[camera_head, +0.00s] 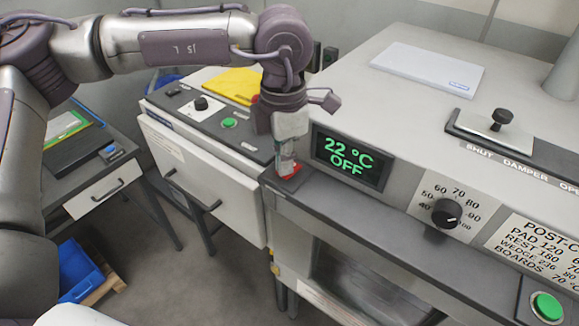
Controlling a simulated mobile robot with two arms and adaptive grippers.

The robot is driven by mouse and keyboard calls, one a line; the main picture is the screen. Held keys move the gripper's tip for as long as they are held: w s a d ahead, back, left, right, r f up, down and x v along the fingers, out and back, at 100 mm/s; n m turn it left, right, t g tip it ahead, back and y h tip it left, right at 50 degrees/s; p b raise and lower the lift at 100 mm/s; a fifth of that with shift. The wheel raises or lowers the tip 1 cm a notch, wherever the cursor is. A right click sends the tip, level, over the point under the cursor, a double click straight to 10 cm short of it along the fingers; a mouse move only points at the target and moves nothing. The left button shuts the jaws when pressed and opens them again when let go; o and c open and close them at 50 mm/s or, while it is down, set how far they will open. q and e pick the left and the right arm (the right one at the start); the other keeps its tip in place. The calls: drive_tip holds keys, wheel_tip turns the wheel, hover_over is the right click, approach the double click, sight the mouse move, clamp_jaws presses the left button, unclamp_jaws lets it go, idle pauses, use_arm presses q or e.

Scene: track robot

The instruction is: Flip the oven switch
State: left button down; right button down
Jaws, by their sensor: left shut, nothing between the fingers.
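The oven (400,240) has a display (350,157) that reads "22 °C OFF" in green. My left gripper (287,168) points down, shut and empty, at the left end of the oven's front ledge, just left of the display. The gripper covers much of this spot, so the switch's position and any contact cannot be told. My right gripper is not in view.
A black temperature dial (446,213) and a green button (548,307) are on the oven front. A damper knob (502,118) stands on top. Left is a cabinet (200,185) with another green button (229,123).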

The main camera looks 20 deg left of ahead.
use_arm(q)
drive_tip(key=shift+f, duration=0.3)
drive_tip(key=shift+r, duration=0.1)
drive_tip(key=shift+w+r, duration=0.1)
drive_tip(key=shift+r, duration=0.75)
drive_tip(key=shift+r+p, duration=1.35)
drive_tip(key=shift+r, duration=1.3)
